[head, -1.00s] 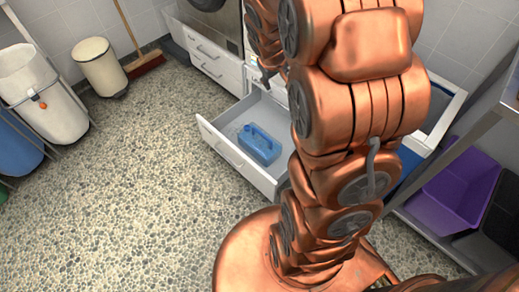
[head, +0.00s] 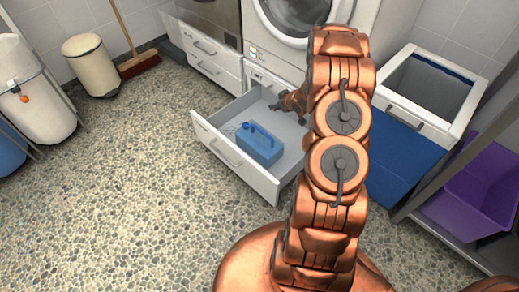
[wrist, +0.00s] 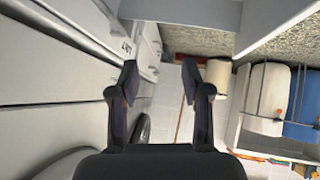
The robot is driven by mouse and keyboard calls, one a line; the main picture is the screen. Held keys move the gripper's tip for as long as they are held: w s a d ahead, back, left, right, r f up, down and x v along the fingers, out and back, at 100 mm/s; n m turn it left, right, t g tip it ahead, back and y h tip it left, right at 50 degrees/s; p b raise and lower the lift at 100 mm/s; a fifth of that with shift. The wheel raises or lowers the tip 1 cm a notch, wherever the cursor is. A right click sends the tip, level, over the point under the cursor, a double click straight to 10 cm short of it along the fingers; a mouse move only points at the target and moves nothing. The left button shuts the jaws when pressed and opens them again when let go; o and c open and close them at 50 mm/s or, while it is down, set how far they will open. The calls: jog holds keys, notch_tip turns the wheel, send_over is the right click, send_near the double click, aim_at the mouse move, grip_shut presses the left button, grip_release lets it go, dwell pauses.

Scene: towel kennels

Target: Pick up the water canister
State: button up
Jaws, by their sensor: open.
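The water canister (head: 259,145) is a blue, box-shaped container with a handle on top. It sits in an open white drawer (head: 236,162) in the head view. My gripper (head: 277,104) is above the back of that drawer, above and behind the canister, partly hidden by my arm. In the wrist view my gripper (wrist: 162,80) is open, with its two dark fingers apart and nothing between them. The canister does not show in the wrist view.
A front-loading washer (head: 295,18) stands behind the drawer. An open white bin drawer (head: 426,92) and purple crate (head: 478,186) are at right. A cream bin (head: 92,66) and broom (head: 140,62) stand at the back left. The speckled floor in front is clear.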

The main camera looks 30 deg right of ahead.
aim_at(263, 131)
jog(key=f+t+y+b, duration=0.1)
jog(key=f+b, duration=0.1)
jog(key=f, duration=0.3)
jog(key=s+a+f+t+y+b, duration=0.1)
jog(key=f+b, duration=0.1)
jog(key=f, duration=0.3)
jog(key=s+a+f+t+y+b, duration=0.1)
jog(key=f+b, duration=0.1)
jog(key=f, duration=0.3)
jog(key=shift+a+f, duration=0.2)
jog(key=shift+f, duration=0.15)
jog(key=shift+s+a+f+t+y+b, duration=0.1)
jog(key=shift+a+f+t+y+b, duration=0.2)
jog(key=shift+f+b, duration=0.1)
jog(key=shift+w+a+f, duration=0.1)
jog(key=shift+w+f, duration=0.15)
jog(key=shift+w, duration=0.15)
jog(key=b+x, duration=0.1)
jog(key=x, duration=0.1)
jog(key=b+x, duration=0.1)
jog(key=x, duration=0.1)
jog(key=b+x, duration=0.1)
jog(key=x, duration=0.1)
jog(key=shift+a+r, duration=0.2)
jog(key=shift+a, duration=0.1)
jog(key=shift+w, duration=0.45)
grip_shut()
